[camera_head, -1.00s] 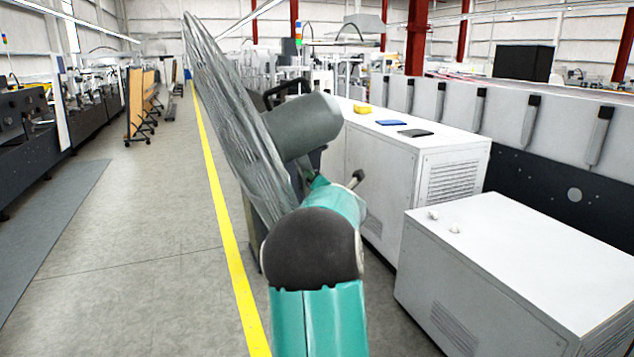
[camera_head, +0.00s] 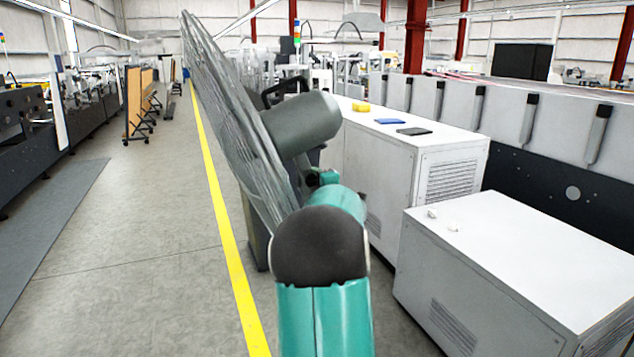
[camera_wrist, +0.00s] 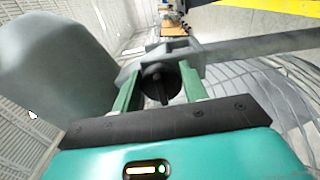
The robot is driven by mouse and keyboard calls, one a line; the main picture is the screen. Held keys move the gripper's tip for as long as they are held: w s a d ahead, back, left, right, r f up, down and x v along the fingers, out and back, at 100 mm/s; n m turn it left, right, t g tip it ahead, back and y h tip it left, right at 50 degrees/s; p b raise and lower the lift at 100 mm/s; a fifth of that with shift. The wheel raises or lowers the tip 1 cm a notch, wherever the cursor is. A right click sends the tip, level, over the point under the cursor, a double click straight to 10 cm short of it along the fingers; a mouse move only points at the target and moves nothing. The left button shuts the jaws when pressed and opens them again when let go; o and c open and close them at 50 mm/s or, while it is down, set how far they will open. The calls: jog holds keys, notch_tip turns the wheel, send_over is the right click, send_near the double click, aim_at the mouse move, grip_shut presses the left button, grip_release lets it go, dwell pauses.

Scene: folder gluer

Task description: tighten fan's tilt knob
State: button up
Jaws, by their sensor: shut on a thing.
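The fan (camera_head: 235,110) stands ahead of me, its wire cage side-on and its grey-green motor housing (camera_head: 302,124) pointing right. In the wrist view the motor housing (camera_wrist: 55,70) is on the left and the cage (camera_wrist: 275,95) on the right. The dark round tilt knob (camera_wrist: 158,84) sits between them, under a grey bracket. My gripper (camera_wrist: 162,76) is shut on the knob, one green finger on each side of it. In the head view my own arm hides the knob and most of the gripper.
A white cabinet (camera_head: 400,165) with yellow, blue and black items on top stands behind the fan to the right. A lower white cabinet (camera_head: 520,255) is nearer on the right. Open floor with a yellow line (camera_head: 225,235) lies on the left.

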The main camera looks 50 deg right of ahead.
jog(key=shift+m, duration=0.3)
jog(key=o, duration=0.9)
jog(key=shift+s+a, duration=0.1)
jog(key=shift+s, duration=0.05)
jog(key=v, duration=1.3)
jog(key=shift+s+a, duration=0.1)
jog(key=shift+s, duration=0.1)
jog(key=shift+f, duration=0.1)
